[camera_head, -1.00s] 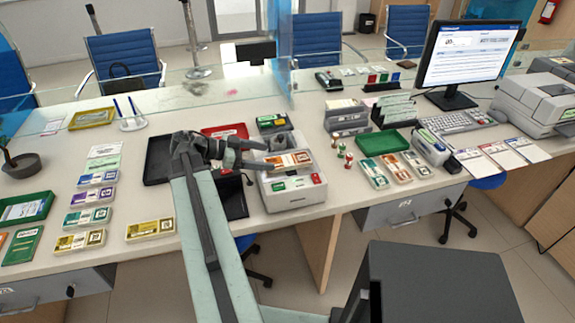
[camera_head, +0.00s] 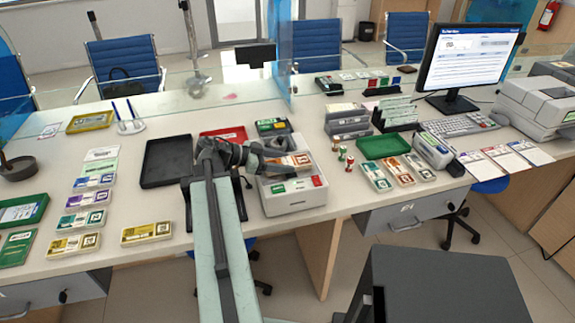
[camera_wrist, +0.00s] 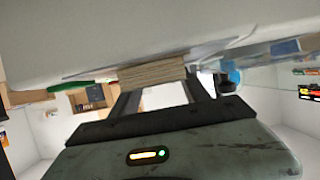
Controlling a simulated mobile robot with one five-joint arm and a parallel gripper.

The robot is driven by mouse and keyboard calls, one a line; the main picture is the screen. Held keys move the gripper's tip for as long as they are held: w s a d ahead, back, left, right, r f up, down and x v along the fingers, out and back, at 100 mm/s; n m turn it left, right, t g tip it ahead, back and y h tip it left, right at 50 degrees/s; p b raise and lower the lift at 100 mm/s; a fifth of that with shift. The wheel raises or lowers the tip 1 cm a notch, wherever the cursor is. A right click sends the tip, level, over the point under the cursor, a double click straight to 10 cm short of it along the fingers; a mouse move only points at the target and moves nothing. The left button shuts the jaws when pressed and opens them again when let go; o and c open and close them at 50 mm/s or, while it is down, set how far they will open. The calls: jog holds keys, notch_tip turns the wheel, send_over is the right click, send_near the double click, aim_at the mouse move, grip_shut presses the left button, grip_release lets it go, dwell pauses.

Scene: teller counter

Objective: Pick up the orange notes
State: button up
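The orange notes (camera_head: 300,160) are a flat banded bundle lying on top of the white counting machine (camera_head: 292,201) in the head view. In the wrist view a beige stack of note edges (camera_wrist: 152,75), seen end-on, is just beyond my fingers against the pale machine surface. My gripper (camera_head: 280,160) is at the left end of the orange notes, level with them. Its two fingers (camera_wrist: 165,97) are spread with a clear gap between them in the wrist view. The fingertips reach the near end of the stack; their exact contact cannot be made out.
A black tray (camera_head: 167,161) lies left of my arm, with several banded bundles further left. A green tray (camera_head: 383,145) and three more bundles (camera_head: 402,171) lie right of the machine. Small rolls (camera_head: 350,162) stand beside it. A clear glass screen crosses behind.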

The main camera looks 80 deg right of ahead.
aim_at(283, 163)
jog(key=c, duration=0.7)
notch_tip(283, 163, up, 10)
jog(key=p, duration=1)
